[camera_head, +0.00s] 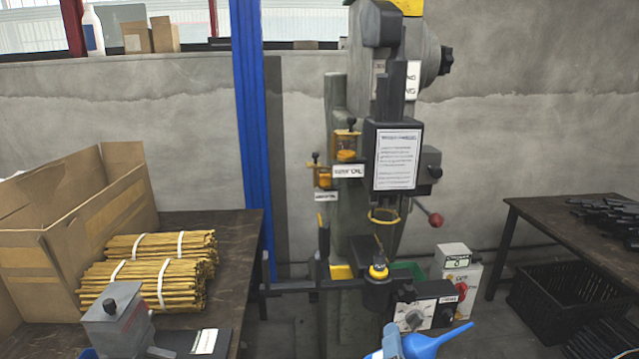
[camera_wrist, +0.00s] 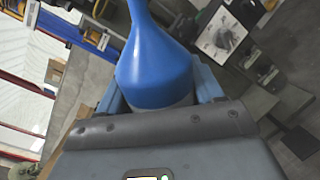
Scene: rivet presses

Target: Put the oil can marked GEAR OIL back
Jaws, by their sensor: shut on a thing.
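The oil can is blue with a long tapering spout. It shows at the bottom edge of the head view (camera_head: 430,343) and large in the wrist view (camera_wrist: 154,72). My gripper (camera_wrist: 160,92) is shut on its body, with a light blue finger on either side. A finger of my gripper also shows in the head view (camera_head: 390,342). The can's GEAR OIL marking is not visible. The rivet press (camera_head: 340,110) stands ahead, with a small label (camera_head: 348,171) and a lower label (camera_head: 326,196), both too blurred to read surely.
A dark table (camera_head: 235,240) at left bears an open cardboard box (camera_head: 90,200) and bundled yellow rods (camera_head: 150,285). A control box (camera_head: 420,312) with a dial sits low on the press. At right are another table (camera_head: 540,225) and a black crate (camera_head: 545,300). A blue post (camera_head: 250,130) stands left of the press.

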